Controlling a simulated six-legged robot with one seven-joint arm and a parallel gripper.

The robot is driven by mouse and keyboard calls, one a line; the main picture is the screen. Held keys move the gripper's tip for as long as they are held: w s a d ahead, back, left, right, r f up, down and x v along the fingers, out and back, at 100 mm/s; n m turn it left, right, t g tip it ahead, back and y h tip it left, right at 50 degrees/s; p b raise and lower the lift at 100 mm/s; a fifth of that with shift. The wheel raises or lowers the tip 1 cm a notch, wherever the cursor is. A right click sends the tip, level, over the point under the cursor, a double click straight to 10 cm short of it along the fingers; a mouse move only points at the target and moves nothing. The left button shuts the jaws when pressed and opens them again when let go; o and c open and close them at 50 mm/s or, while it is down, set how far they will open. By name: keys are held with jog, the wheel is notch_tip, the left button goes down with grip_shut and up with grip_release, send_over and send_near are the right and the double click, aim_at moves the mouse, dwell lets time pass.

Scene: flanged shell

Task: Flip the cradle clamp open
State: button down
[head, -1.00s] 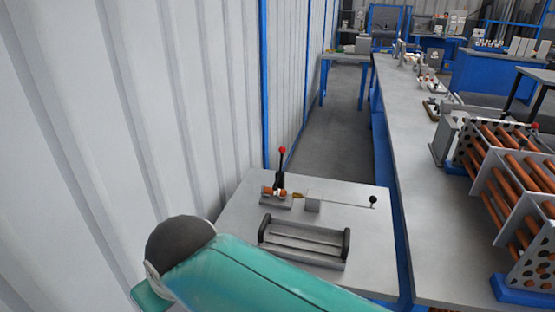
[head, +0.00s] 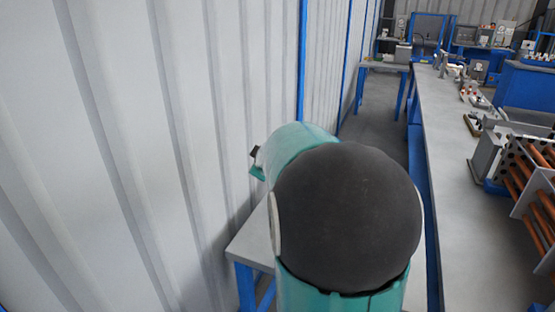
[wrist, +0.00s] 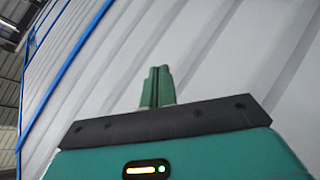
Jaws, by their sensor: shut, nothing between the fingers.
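The cradle clamp does not show in either current view. In the head view my own arm, with a large dark round joint, covers most of the small grey table (head: 252,240) where a red-knobbed lever fixture stood in the earlier frame. My gripper (wrist: 158,86) shows in the wrist view with its two green fingers together and nothing between them. Behind the fingers there is only the corrugated wall, with no clamp near them. In the head view I cannot make out the fingers clearly.
A pale corrugated wall (head: 130,150) with blue posts runs close along the left. A long grey bench (head: 470,220) runs along the right, with a rack of copper-coloured tubes (head: 530,190) on it. A floor aisle lies between them, ending near another small table (head: 385,67).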

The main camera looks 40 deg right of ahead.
jog(key=s+d+f+n, duration=0.1)
jog(key=d+f, duration=0.3)
jog(key=d, duration=0.3)
jog(key=s+d+f+n+t, duration=0.1)
jog(key=d+f+n, duration=0.1)
jog(key=d+f, duration=0.3)
jog(key=s+d+f+n+t, duration=0.1)
jog(key=d+f, duration=0.3)
jog(key=d, duration=0.7)
jog(key=shift+d+f+n+h, duration=0.15)
jog(key=shift+f+n+h, duration=0.2)
jog(key=shift+n, duration=0.35)
jog(key=shift+s, duration=0.1)
jog(key=shift+f, duration=0.1)
jog(key=x, duration=0.4)
jog(key=s+d+x, duration=0.1)
jog(key=x, duration=0.3)
jog(key=d+x, duration=0.1)
jog(key=x, duration=0.4)
jog(key=shift+s+f, duration=0.1)
jog(key=shift+s, duration=0.1)
